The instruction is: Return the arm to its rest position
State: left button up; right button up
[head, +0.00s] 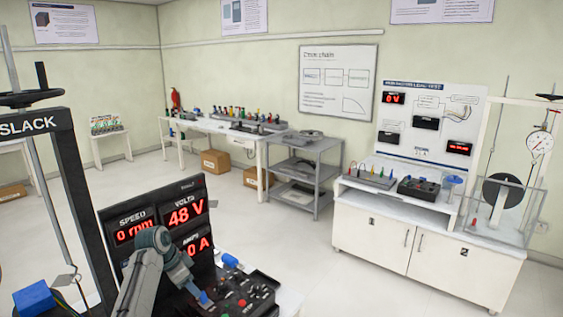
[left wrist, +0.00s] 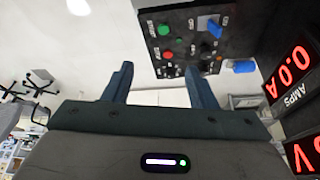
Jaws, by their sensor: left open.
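My left arm (head: 150,262) rises from the lower edge of the head view and bends down over a black control box (head: 262,290). Its gripper (head: 192,288) is small and partly hidden there, beside the box. In the left wrist view the left gripper (left wrist: 158,82) has its two dark fingers apart with nothing between them. My right gripper is not in view.
A black frame marked SLACK (head: 72,170) stands at left. A grey shelf (head: 325,172) and white cabinet (head: 375,238) are farther back, with clear floor between.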

pick_arm(q)
jog(key=s+f+n+y, duration=0.1)
jog(key=s+f+n, duration=0.1)
jog(key=s+f, duration=0.7)
jog(key=s+f+n+y, duration=0.1)
jog(key=s+f+n, duration=0.3)
jog(key=s, duration=0.8)
jog(key=s+r+n+t+y, duration=0.1)
jog(key=s+r+n+y, duration=0.15)
jog(key=s, duration=2.25)
jog(key=a+f+n+g+b, duration=0.15)
jog(key=f+b, duration=0.25)
jog(key=f, duration=1.5)
jog(key=a+f+b, duration=0.2)
jog(key=f+b, duration=0.2)
jog(key=f, duration=1.4)
jog(key=s+f+b, duration=0.3)
jog(key=s+f, duration=0.6)
jog(key=f, duration=0.4)
jog(key=s+a+f+g+b, duration=0.1)
jog(key=s+f+b, duration=0.3)
jog(key=s+f, duration=0.6)
notch_tip(320, 180, down, 4)
jog(key=shift+r, duration=0.2)
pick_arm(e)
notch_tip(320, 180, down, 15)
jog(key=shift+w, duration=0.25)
